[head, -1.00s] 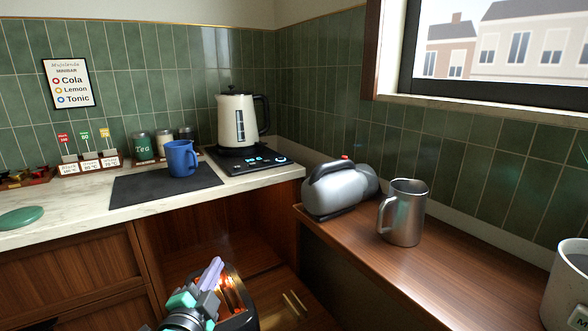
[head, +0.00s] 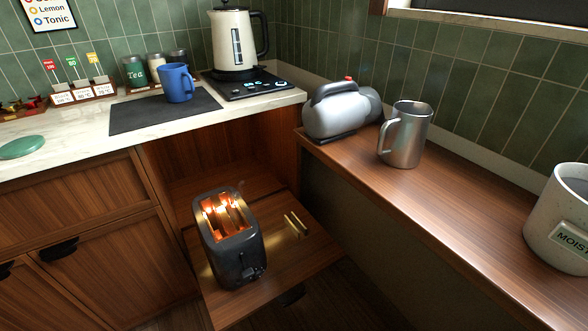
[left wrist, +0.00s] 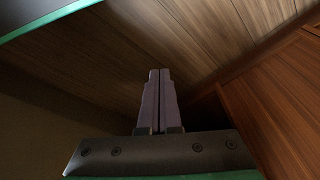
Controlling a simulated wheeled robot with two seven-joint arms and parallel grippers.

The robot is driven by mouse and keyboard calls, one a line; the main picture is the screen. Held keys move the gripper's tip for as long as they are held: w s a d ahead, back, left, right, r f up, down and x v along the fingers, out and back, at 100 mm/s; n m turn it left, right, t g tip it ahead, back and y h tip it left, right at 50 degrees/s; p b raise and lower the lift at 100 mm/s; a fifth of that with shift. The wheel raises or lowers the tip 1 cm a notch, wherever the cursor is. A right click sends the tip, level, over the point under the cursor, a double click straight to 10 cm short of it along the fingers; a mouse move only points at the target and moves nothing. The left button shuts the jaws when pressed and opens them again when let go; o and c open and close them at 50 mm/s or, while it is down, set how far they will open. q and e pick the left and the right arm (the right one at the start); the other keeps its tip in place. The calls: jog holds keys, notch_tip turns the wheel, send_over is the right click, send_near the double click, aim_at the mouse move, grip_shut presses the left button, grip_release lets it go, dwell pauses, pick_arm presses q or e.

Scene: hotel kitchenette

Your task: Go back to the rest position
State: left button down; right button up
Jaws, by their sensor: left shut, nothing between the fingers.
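My left gripper (left wrist: 158,100) shows in the left wrist view. Its two purple-grey fingers are together and nothing is between them. It points toward brown wood planks (left wrist: 210,35), with a reddish wood panel (left wrist: 275,100) at the right. Neither gripper shows in the head view now. A dark toaster (head: 239,254) with glowing orange slots stands on a pulled-out wooden shelf (head: 295,262) below the counter. My right gripper is in no current view.
A blue mug (head: 178,84) stands on a dark mat (head: 135,115) on the counter (head: 85,140). A cream kettle (head: 232,42) is on its black base (head: 250,83). On the right wooden ledge (head: 460,225) stand a grey appliance (head: 337,115), steel mug (head: 406,138) and speckled pot (head: 560,215).

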pick_arm(q)
jog(key=s+a+f+g, duration=0.1)
jog(key=s+f, duration=0.7)
jog(key=f, duration=0.5)
jog(key=s+a+r+p, duration=0.2)
jog(key=s+r+p, duration=0.8)
jog(key=p, duration=0.9)
jog(key=shift+s+a+r, duration=0.2)
jog(key=shift+s+r, duration=0.05)
jog(key=shift+r, duration=0.6)
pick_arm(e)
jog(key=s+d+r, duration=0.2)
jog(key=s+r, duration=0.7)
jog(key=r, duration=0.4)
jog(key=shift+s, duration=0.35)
